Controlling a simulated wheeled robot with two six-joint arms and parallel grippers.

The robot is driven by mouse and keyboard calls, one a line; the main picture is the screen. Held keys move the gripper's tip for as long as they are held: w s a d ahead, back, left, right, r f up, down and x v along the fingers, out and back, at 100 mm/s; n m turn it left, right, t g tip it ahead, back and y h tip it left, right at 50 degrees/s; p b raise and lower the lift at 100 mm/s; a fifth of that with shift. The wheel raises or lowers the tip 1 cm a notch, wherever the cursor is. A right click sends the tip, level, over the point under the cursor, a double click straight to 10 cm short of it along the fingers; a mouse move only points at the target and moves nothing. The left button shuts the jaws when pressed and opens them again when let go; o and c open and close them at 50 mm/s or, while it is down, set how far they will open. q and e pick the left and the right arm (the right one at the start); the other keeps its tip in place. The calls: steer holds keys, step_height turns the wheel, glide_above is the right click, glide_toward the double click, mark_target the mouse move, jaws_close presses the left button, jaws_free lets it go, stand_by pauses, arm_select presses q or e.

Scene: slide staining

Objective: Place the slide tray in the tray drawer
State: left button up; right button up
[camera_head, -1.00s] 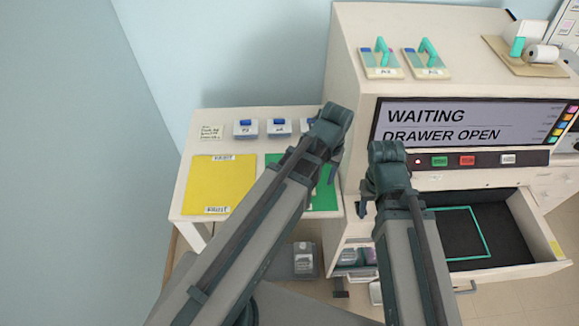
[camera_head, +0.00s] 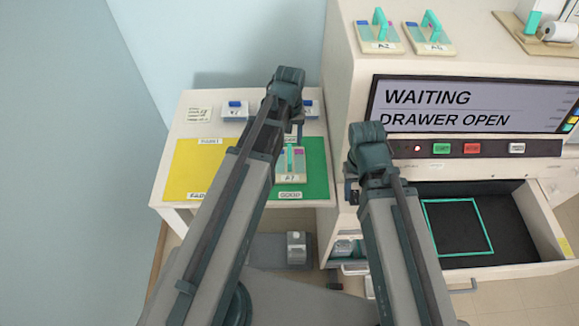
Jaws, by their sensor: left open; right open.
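A slide tray (camera_head: 289,174) with a teal handle and a label lies on the green mat (camera_head: 317,172) of the side table. My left gripper (camera_head: 297,126) is open above the table, just behind the tray in the picture; my arm hides part of the tray's surroundings. I see no contact between them. The tray drawer (camera_head: 520,225) of the machine is pulled open at the right. Its dark floor bears an empty teal outline (camera_head: 427,222). My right gripper (camera_head: 352,190) is open and empty, left of the drawer at the machine's front, its fingers partly hidden.
The machine's screen (camera_head: 470,105) reads WAITING, DRAWER OPEN. Two more handled trays (camera_head: 378,35) (camera_head: 428,38) stand on its top. A yellow mat (camera_head: 190,165) and small blue-topped boxes (camera_head: 234,110) are on the side table. Buttons (camera_head: 472,148) line the panel above the drawer.

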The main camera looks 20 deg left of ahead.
mark_target(290, 155)
arm_select(q)
step_height(290, 155, down, 6)
steer(key=b, duration=0.5)
steer(key=f+b, duration=0.5)
steer(key=shift+w+a+f, duration=0.1)
steer(key=shift+w, duration=0.25)
jaws_close()
